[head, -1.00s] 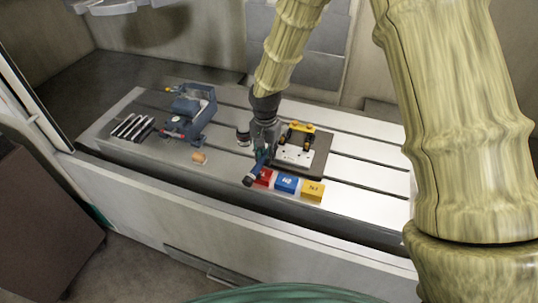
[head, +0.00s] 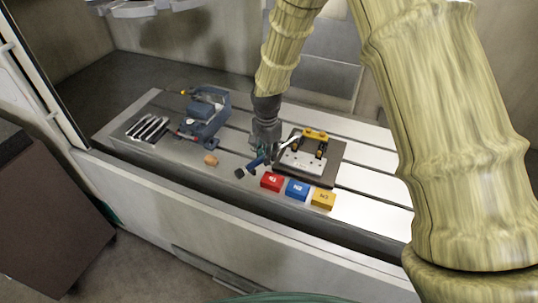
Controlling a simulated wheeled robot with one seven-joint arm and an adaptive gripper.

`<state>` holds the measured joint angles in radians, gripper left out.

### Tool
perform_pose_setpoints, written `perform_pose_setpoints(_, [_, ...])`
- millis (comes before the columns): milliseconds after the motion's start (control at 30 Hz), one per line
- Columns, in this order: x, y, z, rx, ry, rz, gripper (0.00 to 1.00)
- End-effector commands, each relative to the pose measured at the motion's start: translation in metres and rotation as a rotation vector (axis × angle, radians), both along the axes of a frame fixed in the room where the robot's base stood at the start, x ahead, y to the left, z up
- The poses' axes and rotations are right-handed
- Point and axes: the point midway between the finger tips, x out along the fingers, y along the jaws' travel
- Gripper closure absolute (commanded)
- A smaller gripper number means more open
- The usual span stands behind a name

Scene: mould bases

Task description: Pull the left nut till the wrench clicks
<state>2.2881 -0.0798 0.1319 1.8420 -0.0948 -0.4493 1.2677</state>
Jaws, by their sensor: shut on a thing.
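My gripper (head: 263,153) is over the machine table, just left of the mould base, and is shut on the wrench. The wrench (head: 253,163) has a blue handle with a dark end that points to the lower left. A thin silver part runs from my gripper toward the left side of the mould base. The mould base (head: 303,161) is a pale plate on a dark square plate, with dark posts and a yellow bar at the back. The left nut is too small to make out, and I cannot tell whether the wrench head sits on it.
Red (head: 271,181), blue (head: 297,189) and yellow (head: 323,200) blocks stand in front of the mould base. A blue-grey vise (head: 207,112), a set of dark bars (head: 148,128) and a small tan piece (head: 211,160) lie to the left. The slotted table (head: 372,208) is bare at right.

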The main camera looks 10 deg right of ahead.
Motion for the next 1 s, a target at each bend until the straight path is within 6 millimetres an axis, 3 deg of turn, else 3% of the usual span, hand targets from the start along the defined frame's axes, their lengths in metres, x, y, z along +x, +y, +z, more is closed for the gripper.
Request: perform_pose_setpoints(1000, [0.0097,0.0058,0.0,0.003,-0.003,-0.071,1.0])
